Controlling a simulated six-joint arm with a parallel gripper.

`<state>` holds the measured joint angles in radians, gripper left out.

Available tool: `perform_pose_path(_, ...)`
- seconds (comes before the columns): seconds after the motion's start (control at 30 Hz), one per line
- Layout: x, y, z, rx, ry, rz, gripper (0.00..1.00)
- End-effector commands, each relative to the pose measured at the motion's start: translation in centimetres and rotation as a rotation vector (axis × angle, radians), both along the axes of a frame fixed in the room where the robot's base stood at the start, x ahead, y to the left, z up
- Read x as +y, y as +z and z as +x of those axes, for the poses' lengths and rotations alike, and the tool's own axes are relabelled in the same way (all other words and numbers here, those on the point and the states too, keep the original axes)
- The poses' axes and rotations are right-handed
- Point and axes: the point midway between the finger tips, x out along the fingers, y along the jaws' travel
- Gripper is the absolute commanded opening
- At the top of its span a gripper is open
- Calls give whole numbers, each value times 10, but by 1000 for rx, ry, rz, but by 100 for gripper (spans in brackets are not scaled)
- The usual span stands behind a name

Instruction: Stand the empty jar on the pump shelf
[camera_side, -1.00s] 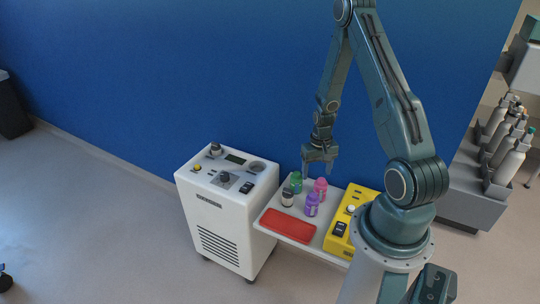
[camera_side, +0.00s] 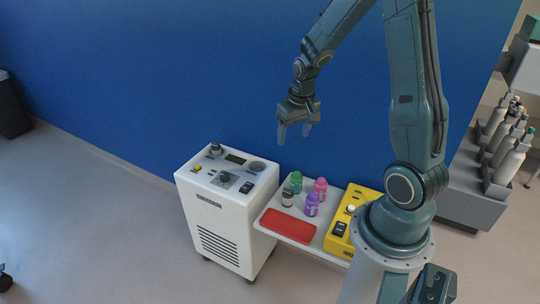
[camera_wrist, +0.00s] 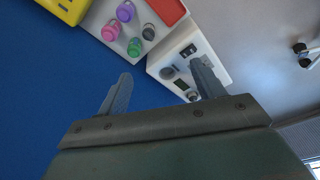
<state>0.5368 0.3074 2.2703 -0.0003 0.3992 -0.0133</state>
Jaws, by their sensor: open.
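A small jar with a dark, pale-banded body (camera_side: 287,197) stands on a pale shelf (camera_side: 328,215) in the side view. It is the likeliest empty jar, but its inside cannot be made out. Beside it stand a green jar (camera_side: 296,182), a pink jar (camera_side: 320,188) and a purple jar (camera_side: 312,204). In the wrist view the dark jar (camera_wrist: 148,32) is next to the green one (camera_wrist: 134,47). My gripper (camera_side: 294,135) is open and empty, well above the jars. Its spread fingers (camera_wrist: 160,85) also show in the wrist view.
A red flat item (camera_side: 288,226) lies at the shelf's front. A yellow device (camera_side: 348,218) sits at its right end. A white machine with knobs (camera_side: 226,215) stands against the left side. The blue wall (camera_side: 150,90) rises behind.

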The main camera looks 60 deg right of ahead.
Motion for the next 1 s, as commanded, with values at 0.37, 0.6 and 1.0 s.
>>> perform_pose_path(0.37, 67, 86, -10, -94, 158, -45, 68)
perform_pose_path(0.6, 107, 128, -32, -151, 255, -63, 68)
perform_pose_path(1.0, 162, 175, -89, -255, 415, -81, 68)
